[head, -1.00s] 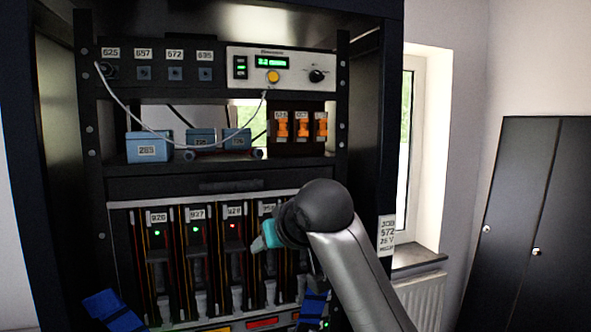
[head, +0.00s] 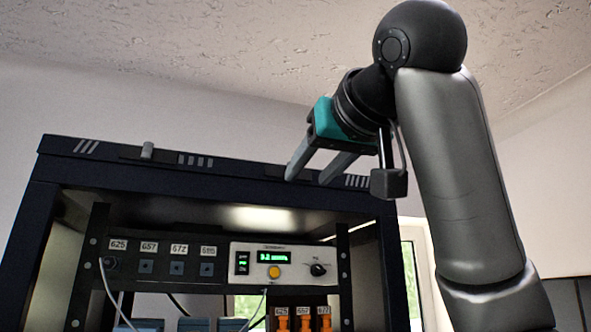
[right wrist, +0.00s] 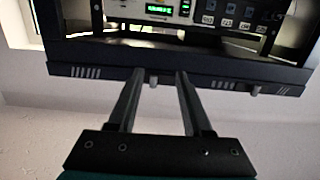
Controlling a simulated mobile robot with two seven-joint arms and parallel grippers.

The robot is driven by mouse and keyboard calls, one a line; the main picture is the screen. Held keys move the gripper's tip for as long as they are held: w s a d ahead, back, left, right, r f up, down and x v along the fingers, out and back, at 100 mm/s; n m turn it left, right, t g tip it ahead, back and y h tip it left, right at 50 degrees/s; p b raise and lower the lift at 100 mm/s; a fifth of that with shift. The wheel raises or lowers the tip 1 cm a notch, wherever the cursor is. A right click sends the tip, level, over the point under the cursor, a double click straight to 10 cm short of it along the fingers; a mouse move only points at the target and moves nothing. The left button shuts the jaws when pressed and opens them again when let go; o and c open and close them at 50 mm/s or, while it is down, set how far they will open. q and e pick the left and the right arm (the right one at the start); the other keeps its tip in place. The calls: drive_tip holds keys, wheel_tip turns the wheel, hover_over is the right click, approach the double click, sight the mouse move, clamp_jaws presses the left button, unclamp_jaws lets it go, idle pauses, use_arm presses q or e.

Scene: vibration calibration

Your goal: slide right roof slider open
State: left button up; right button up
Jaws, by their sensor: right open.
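The cabinet's roof front (head: 110,150) carries vent slots and small slider knobs. The left slider knob (head: 147,150) is clear of my arm. My right gripper (head: 307,180) is at the right part of the roof front, open, with its fingers pointing down at it. In the right wrist view, where the cabinet appears upside down, the right slider knob (right wrist: 153,81) shows between the two open fingers (right wrist: 161,73), closer to the left one. I cannot tell whether they touch it. The other knob (right wrist: 254,90) is well apart. My left gripper is not in view.
Below the roof, the rack holds a control panel (head: 284,268) with a green display and a yellow button, and a row of labelled sockets (head: 177,265). Orange switches (head: 303,321) are lower down. A window (head: 413,270) is at the right. Space above the roof is free.

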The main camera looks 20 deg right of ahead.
drive_tip(key=s+r+t, duration=0.1)
drive_tip(key=s+r, duration=0.4)
drive_tip(key=s, duration=0.1)
drive_tip(key=w+p, duration=0.6)
drive_tip(key=w, duration=0.9)
drive_tip(key=shift+w+d, duration=0.15)
drive_tip(key=shift+w, duration=0.05)
clamp_jaws()
idle(0.6)
